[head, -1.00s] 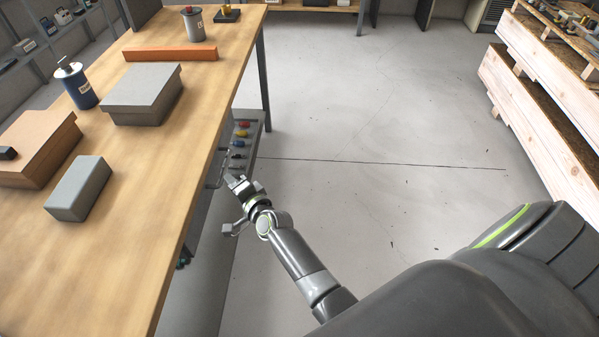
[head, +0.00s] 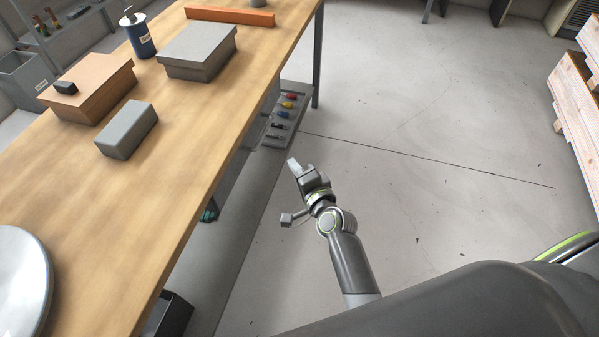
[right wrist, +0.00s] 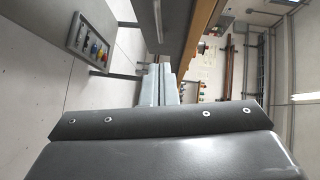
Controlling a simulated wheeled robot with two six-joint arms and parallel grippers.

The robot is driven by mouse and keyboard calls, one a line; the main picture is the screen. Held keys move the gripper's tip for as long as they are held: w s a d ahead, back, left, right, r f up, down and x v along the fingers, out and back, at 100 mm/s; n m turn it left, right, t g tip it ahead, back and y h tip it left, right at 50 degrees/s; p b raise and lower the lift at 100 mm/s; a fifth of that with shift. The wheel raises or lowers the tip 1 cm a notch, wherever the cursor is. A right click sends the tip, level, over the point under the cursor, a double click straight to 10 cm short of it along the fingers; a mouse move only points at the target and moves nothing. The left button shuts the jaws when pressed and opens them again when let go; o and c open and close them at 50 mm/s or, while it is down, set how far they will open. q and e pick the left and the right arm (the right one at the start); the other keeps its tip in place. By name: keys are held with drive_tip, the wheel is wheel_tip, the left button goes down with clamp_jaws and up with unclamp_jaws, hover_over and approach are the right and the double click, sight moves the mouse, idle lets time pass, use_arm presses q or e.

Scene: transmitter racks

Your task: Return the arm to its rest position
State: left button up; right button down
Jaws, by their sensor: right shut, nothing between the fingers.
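My right gripper (head: 294,167) is shut and empty. It hangs over the open floor to the right of the wooden workbench (head: 190,150), apart from the bench edge. Its arm comes up from the bottom of the head view. In the right wrist view the closed fingers (right wrist: 158,85) show in the middle, above the dark gripper housing. My left gripper is not in view.
A panel with coloured knobs (head: 286,113) sits below the bench edge, close beyond the gripper. On the bench are grey boxes (head: 198,52), a brown box (head: 88,92), a blue canister (head: 139,36) and an orange bar (head: 230,16). Floor to the right is clear; wooden crates (head: 572,105) stand at far right.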

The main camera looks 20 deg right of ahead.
drive_tip(key=s+d+f+n+g+h+p, duration=0.1)
drive_tip(key=s+d+f+n+g+p, duration=0.2)
drive_tip(key=s+f, duration=0.8)
drive_tip(key=s+d+f+n+g+h+p, duration=0.1)
drive_tip(key=s+d+f+n+g, duration=0.35)
drive_tip(key=f, duration=1.05)
use_arm(q)
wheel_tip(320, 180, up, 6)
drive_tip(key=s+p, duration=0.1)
drive_tip(key=p, duration=0.1)
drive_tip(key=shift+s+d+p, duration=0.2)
drive_tip(key=shift+p, duration=0.15)
use_arm(e)
drive_tip(key=s+d+f+n+g, duration=0.2)
drive_tip(key=s+f, duration=0.1)
drive_tip(key=s, duration=0.7)
drive_tip(key=s+d+f+n+g+h, duration=0.1)
drive_tip(key=s+d+f+n+g, duration=0.1)
drive_tip(key=s, duration=0.8)
drive_tip(key=s+d+f+n+g, duration=0.2)
drive_tip(key=s+d+f+g, duration=0.1)
drive_tip(key=s, duration=0.7)
wheel_tip(320, 180, down, 2)
drive_tip(key=shift+s+d+f+h, duration=0.2)
drive_tip(key=shift+d+h, duration=0.2)
drive_tip(key=shift+d, duration=0.25)
drive_tip(key=shift+g, duration=0.25)
